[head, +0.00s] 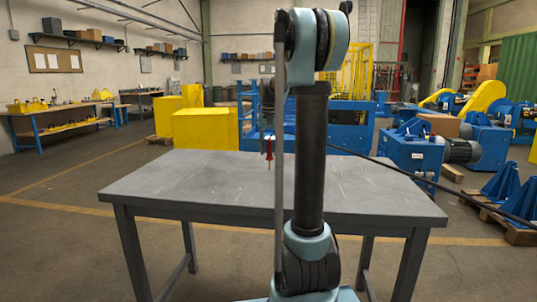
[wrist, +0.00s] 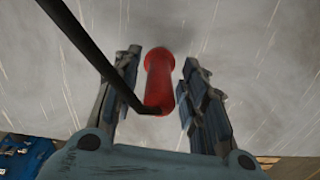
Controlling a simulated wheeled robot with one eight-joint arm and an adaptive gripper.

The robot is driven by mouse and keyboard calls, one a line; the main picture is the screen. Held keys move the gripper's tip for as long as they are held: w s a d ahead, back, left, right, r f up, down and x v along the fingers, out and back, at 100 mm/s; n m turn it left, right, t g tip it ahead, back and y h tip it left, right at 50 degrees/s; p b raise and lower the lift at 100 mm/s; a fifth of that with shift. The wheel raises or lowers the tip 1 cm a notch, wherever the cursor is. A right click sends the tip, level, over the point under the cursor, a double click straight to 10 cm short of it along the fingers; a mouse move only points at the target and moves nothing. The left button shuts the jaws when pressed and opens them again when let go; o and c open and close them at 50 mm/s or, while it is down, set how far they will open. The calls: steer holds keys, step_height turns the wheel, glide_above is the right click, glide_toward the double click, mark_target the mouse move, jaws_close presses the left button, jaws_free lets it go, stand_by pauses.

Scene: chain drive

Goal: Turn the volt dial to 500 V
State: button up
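No volt dial or meter can be made out in either view. My gripper (wrist: 161,68) points down over the grey table (head: 180,185), with one dark finger on each side of a red probe (wrist: 159,82). The fingers appear closed around it, though thin gaps seem to show beside it. In the head view the red probe (head: 269,148) hangs upright below my gripper, its thin tip down near the table top. I cannot tell whether the tip touches the table. A black lead (wrist: 88,55) runs from the probe's near end. My arm covers the middle of the head view.
The visible table top is bare. The black lead (head: 440,186) also stretches out to the right in the head view. Yellow blocks (head: 205,128) stand behind the table, and blue machines (head: 410,150) stand at the right. The floor at the left is clear.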

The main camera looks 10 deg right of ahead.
step_height(320, 180, up, 11)
steer(key=shift+f, duration=0.2)
steer(key=shift+s, duration=0.1)
